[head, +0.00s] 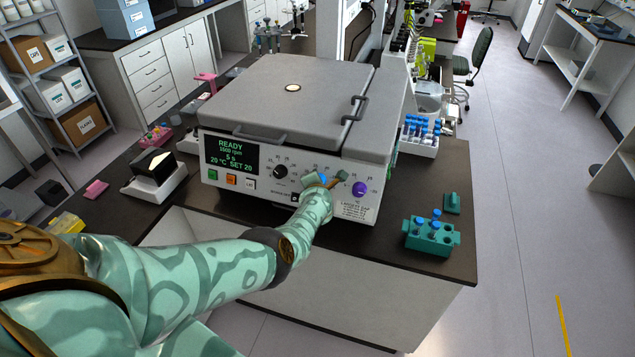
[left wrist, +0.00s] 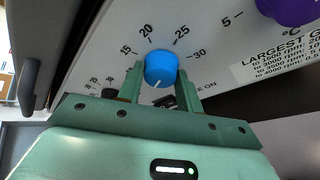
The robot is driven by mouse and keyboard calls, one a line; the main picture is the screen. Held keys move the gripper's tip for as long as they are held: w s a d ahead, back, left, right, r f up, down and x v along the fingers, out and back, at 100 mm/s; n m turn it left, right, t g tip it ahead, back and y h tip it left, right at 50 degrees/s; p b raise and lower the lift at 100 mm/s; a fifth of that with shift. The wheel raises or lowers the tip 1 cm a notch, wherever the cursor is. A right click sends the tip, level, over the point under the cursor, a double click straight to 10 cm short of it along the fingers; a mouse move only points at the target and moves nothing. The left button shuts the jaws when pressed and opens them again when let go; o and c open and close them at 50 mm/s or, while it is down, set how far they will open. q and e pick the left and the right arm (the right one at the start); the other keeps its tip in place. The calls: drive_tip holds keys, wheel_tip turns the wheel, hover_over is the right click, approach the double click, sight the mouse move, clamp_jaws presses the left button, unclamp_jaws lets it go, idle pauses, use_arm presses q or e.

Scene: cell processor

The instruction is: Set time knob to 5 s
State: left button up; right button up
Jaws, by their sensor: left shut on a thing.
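The cell processor (head: 290,110) stands on the dark bench with its lid closed. Its display (head: 232,153) reads READY, 1500 rpm, 5 s, 20 °C SET 20. The blue time knob (left wrist: 161,68) is on the front panel, between the black knob (head: 280,171) and the purple knob (head: 360,188). My left gripper (left wrist: 162,80) has a finger on each side of the blue knob and is shut on it. The knob's white pointer line is toward the bottom of the left wrist view. In the head view my gripper partly covers the knob. My right gripper is not in view.
A teal tube rack (head: 432,237) with blue-capped tubes sits right of the machine. A white tray of blue-capped tubes (head: 420,133) is behind it. A small black-and-white device (head: 156,172) stands to the left. Orange and green buttons sit under the display.

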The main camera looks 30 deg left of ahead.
use_arm(q)
drive_tip(key=shift+f, duration=0.1)
idle(0.3)
drive_tip(key=o, duration=1)
